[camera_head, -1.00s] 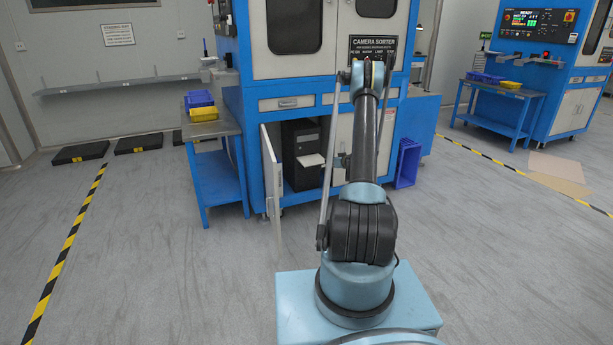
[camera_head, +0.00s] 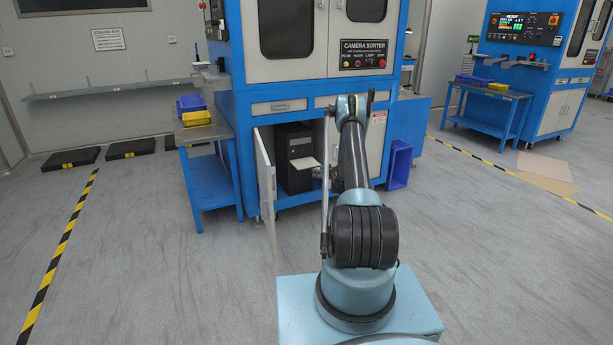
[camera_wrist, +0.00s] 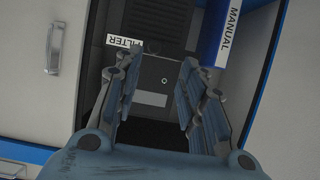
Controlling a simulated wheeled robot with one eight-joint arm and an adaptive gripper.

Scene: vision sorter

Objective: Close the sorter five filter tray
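In the head view a black unit (camera_head: 296,178) stands inside the open lower cabinet of the camera sorter (camera_head: 290,92), with a pale flat piece (camera_head: 305,163) sticking out of its front. I cannot tell for sure that this piece is the tray. In the wrist view a white FILTER label (camera_wrist: 125,41) shows on the dark unit, just beyond my left finger. My gripper (camera_wrist: 159,70) is open and empty, its fingers apart over a dark grey surface with a small light mark. In the head view my gripper is mostly hidden behind my arm.
The cabinet door (camera_head: 266,180) stands open at the left of the opening. A blue MANUAL binder (camera_wrist: 228,30) is close right of my fingers. A blue side table (camera_head: 208,170) with bins stands left, a blue crate (camera_head: 399,165) right. Floor in front is clear.

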